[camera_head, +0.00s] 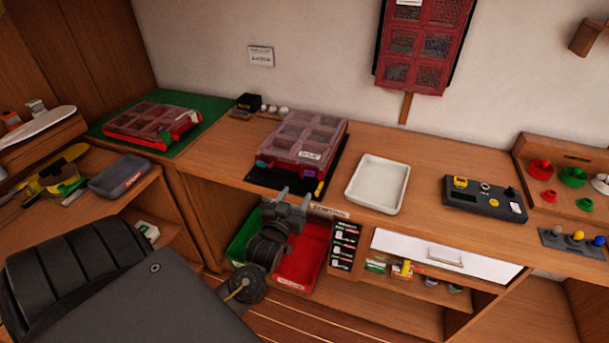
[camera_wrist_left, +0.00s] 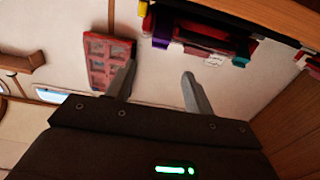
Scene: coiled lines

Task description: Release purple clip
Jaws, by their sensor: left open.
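The purple clip (camera_head: 309,174) is a small block on the front edge of a red case (camera_head: 303,138) with a clear, divided lid. A teal clip (camera_head: 262,164) sits at the left of that same edge. The case lies on a black mat and its lid looks shut. My left gripper (camera_head: 290,194) is open and empty, just in front of and below the desk edge, apart from the clips. In the left wrist view its two fingers (camera_wrist_left: 160,85) stand apart, with the case edge beyond them. My right gripper is not in view.
A white tray (camera_head: 378,184) and a dark control panel (camera_head: 484,198) lie right of the case. A second red case (camera_head: 152,125) lies on a green mat at left. Green and red bins (camera_head: 303,262) stand below the desk, close to my left gripper.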

